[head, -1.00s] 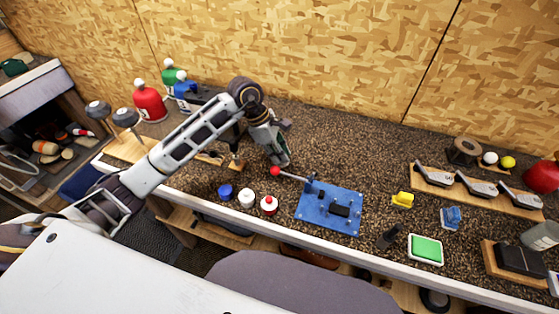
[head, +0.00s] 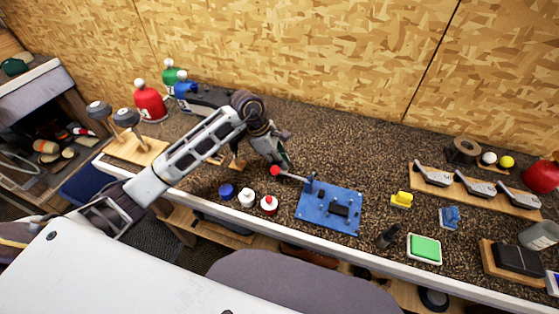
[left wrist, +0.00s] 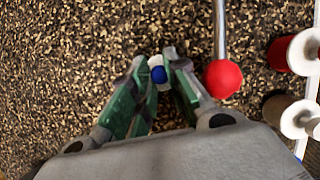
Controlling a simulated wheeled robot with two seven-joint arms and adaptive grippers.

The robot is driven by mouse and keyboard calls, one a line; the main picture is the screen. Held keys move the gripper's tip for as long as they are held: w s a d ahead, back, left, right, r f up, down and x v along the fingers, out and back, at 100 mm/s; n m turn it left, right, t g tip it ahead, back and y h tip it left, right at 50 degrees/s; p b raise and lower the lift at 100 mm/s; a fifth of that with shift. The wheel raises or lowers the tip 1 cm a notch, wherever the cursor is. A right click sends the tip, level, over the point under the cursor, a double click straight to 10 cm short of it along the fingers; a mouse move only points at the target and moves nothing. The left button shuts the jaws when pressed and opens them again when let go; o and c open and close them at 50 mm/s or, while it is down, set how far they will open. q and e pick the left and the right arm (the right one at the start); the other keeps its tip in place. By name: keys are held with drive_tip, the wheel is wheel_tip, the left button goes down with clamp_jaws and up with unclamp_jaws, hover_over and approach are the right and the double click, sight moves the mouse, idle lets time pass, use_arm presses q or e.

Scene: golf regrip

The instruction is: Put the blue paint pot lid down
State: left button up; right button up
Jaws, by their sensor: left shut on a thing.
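My left gripper (head: 281,163) is over the speckled counter, just behind the red ball end of a lever. In the left wrist view its green-padded fingers (left wrist: 159,76) are shut on the blue paint pot lid (left wrist: 157,74), a small white disc with a blue knob. I cannot tell whether the lid touches the counter. The lid is hidden in the head view. My right gripper is not in view.
The lever's red ball (left wrist: 223,78) is close to the right of the fingers in the left wrist view. The lever belongs to a blue plate fixture (head: 328,208).

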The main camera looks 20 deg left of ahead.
use_arm(q)
drive_tip(key=shift+f, duration=0.2)
drive_tip(key=o, duration=0.4)
drive_tip(key=shift+r, duration=0.2)
drive_tip(key=shift+a+r, duration=0.1)
drive_tip(key=shift+r, duration=0.1)
drive_tip(key=b+v, duration=0.1)
drive_tip(key=v, duration=1)
drive_tip(key=shift+a+r, duration=0.15)
drive_tip(key=shift+r, duration=0.1)
drive_tip(key=shift+r, duration=0.15)
wheel_tip(320, 180, up, 9)
drive_tip(key=p, duration=0.8)
drive_tip(key=shift+p, duration=0.35)
drive_tip(key=shift+r+p, duration=0.35)
drive_tip(key=shift+p, duration=0.15)
